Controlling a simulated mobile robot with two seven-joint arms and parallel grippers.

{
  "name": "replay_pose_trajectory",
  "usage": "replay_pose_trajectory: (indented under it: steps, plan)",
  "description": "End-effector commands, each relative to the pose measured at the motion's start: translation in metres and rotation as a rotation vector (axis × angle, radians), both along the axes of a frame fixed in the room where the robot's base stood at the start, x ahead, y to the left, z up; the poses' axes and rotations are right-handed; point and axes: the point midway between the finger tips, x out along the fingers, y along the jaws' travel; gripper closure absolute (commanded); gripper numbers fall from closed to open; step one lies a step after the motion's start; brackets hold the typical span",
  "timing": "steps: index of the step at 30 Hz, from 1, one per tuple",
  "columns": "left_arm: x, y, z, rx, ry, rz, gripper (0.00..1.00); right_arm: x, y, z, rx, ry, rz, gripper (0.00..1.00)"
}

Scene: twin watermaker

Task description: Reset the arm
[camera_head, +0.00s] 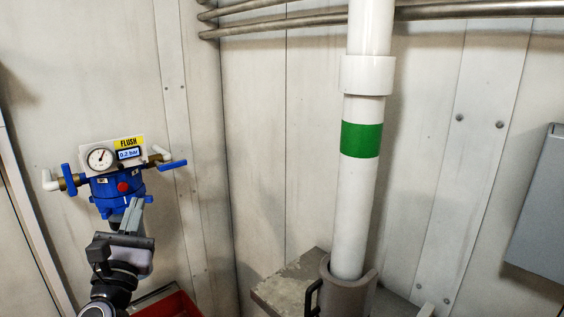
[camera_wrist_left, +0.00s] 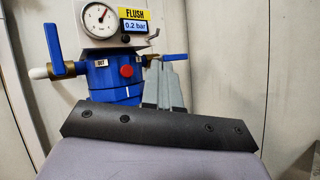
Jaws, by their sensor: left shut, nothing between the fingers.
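My left gripper (camera_head: 132,216) comes up from the lower left in the head view, in front of the blue flush unit (camera_head: 112,191). Its grey fingers are shut with nothing between them; they also show in the left wrist view (camera_wrist_left: 164,84). The flush unit also shows behind the fingers in the left wrist view (camera_wrist_left: 112,78). It carries a round gauge (camera_wrist_left: 98,20), a display reading 0.2 bar (camera_wrist_left: 135,25), a red button (camera_wrist_left: 126,71) and blue handles at both sides. I cannot tell whether the fingertips touch the unit. My right gripper is not in view.
A white vertical pipe (camera_head: 359,200) with a green band stands in a grey holder (camera_head: 345,292) at the centre right. A red container (camera_head: 170,305) sits low beside my left arm. A grey box (camera_head: 538,215) is on the right wall. Metal pipes (camera_head: 290,22) run along the top.

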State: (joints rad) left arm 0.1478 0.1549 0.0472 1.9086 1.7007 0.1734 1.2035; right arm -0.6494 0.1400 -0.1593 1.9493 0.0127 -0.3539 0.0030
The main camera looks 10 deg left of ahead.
Motion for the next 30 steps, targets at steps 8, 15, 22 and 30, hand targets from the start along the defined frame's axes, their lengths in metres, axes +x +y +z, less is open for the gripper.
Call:
replay_pose_trajectory:
  steps: [8, 15, 22, 30]
  plan:
    - [-0.026, -0.052, -0.095, 0.706, 0.238, 0.103, 1.00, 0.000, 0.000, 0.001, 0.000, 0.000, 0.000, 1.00]
    - [-0.078, -0.099, -0.204, 1.486, 0.397, 0.085, 1.00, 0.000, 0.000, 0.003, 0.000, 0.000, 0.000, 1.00]
    - [-0.154, -0.124, -0.303, 2.229, 0.404, -0.060, 1.00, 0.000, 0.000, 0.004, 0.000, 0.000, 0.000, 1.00]
    - [-0.228, -0.129, -0.366, 2.797, 0.257, -0.254, 1.00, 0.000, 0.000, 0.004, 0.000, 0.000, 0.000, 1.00]
